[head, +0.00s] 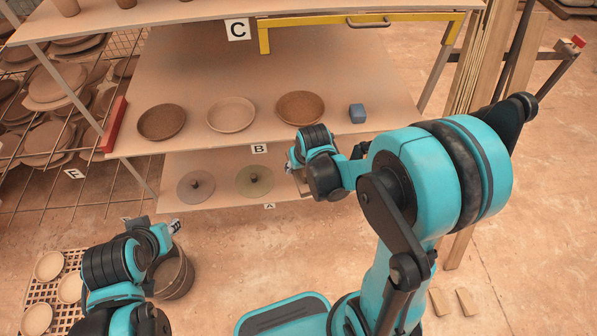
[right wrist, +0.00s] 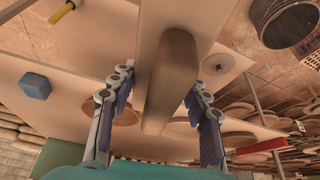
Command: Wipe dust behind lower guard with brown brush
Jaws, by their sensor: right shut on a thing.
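My right gripper (head: 294,163) is in front of the right part of the shelf stand, near the edge of the shelf marked B. In the right wrist view its fingers (right wrist: 158,115) flank a long brown handle (right wrist: 172,75), which I take as the brown brush; it is shut on it. A wide pale board-like piece lies behind the handle, and I cannot tell whether it is the brush head. My left gripper (head: 174,228) is low at the left beside a bucket; its jaw opening is unclear.
The middle shelf (head: 250,75) holds three round dishes and a blue block (head: 357,113). The low shelf (head: 225,165) holds two knobbed discs. A yellow frame (head: 330,20) hangs above. A bucket (head: 175,275) and a grate (head: 50,300) are on the floor at left.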

